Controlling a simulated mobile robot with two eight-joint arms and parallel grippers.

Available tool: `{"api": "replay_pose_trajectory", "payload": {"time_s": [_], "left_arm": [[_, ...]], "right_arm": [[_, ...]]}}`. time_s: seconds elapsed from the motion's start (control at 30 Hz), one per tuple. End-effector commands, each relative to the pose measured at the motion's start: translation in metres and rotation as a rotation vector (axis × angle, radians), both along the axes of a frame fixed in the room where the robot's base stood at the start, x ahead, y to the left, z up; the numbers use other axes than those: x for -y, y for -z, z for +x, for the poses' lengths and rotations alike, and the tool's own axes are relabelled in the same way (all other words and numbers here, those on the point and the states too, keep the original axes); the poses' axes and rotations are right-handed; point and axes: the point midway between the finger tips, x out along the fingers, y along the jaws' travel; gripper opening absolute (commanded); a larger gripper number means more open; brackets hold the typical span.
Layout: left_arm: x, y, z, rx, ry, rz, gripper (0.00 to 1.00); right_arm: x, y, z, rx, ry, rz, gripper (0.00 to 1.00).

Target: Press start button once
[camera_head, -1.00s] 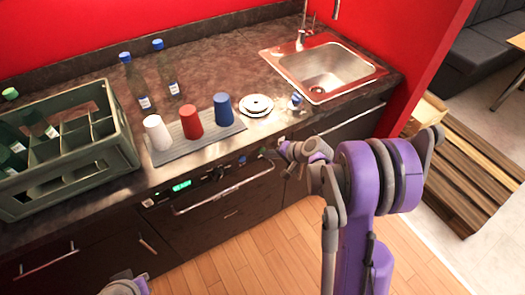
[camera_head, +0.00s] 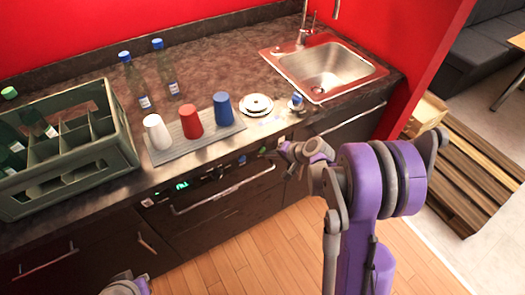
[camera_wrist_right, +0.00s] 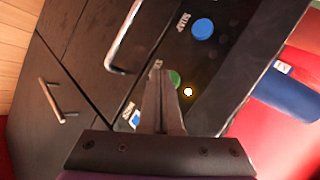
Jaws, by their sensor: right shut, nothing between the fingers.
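The dark front panel (camera_head: 162,193) of the counter carries a lit green display (camera_head: 182,185) and a row of controls. In the right wrist view, a green button (camera_wrist_right: 174,78) sits just beyond my right gripper's tips, partly hidden by them. My right gripper (camera_wrist_right: 163,78) is shut and empty, pointing at the green button. I cannot tell whether it touches. In the head view, the right gripper (camera_head: 267,153) is at the panel's right part.
A green crate (camera_head: 122,125) with bottles stands on the counter's left. White (camera_head: 156,132), red (camera_head: 190,122) and blue (camera_head: 222,108) cups stand on a grey mat. Two bottles stand behind. A sink (camera_head: 325,70) is at right. A handle (camera_head: 225,190) juts out below the panel.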

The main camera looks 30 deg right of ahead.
Motion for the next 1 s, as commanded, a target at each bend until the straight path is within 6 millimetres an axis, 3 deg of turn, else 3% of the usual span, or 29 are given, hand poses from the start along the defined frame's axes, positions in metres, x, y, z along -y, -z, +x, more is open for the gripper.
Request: {"api": "replay_pose_trajectory", "payload": {"time_s": [0.53,1.0], "left_arm": [[0.000,0.003,-0.001,-0.002,0.000,0.000,0.00],[0.000,0.013,-0.003,-0.006,0.000,0.000,0.00]], "right_arm": [[0.001,0.000,-0.011,-0.001,0.000,-0.001,0.00],[0.004,0.001,-0.054,0.000,0.000,0.000,0.00]]}}
